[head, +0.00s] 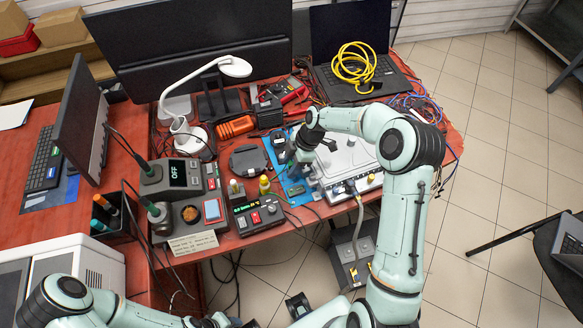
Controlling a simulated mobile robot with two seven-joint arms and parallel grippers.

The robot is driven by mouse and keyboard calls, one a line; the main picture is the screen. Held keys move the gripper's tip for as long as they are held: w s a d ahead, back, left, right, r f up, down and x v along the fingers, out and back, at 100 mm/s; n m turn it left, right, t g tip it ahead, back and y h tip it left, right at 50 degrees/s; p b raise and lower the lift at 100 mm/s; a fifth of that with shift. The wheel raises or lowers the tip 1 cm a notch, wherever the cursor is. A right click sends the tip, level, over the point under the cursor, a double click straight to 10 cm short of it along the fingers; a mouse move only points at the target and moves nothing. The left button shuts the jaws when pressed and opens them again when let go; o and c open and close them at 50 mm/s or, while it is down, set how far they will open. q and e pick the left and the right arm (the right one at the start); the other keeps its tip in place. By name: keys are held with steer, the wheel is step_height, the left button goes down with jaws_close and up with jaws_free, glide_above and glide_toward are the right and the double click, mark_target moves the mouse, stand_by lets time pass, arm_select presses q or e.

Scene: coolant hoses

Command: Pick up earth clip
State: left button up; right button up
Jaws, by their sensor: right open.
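I cannot make out the earth clip for certain among the small parts and cables on the bench. My right gripper (294,168) is above the blue mat (273,158), beside the left edge of a pale metal unit (350,160). It points down and is open. My own wrist and the steep view partly hide its fingertips and what lies right under them. I cannot tell whether it touches anything. My left arm comes in at the bottom left, and its gripper does not show clearly.
The red bench (225,238) is crowded. A white lamp (188,135), a black monitor (195,40) and a laptop (355,50) with a coiled yellow cable (352,68) stand behind. Grey station boxes (180,178) are at left. A grey cable (359,212) hangs over the front edge.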

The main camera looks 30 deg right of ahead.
mark_target(291, 163)
jaws_close()
steer(key=shift+r, duration=0.2)
arm_select(q)
steer(key=shift+w+r+p, duration=0.6)
steer(key=shift+r+p, duration=0.1)
steer(key=shift+r, duration=0.15)
steer(key=shift+w+r+p, duration=0.55)
steer(key=shift+r+p, duration=0.1)
steer(key=shift+r, duration=0.2)
arm_select(e)
step_height(291, 163, up, 23)
steer(key=shift+f, duration=0.15)
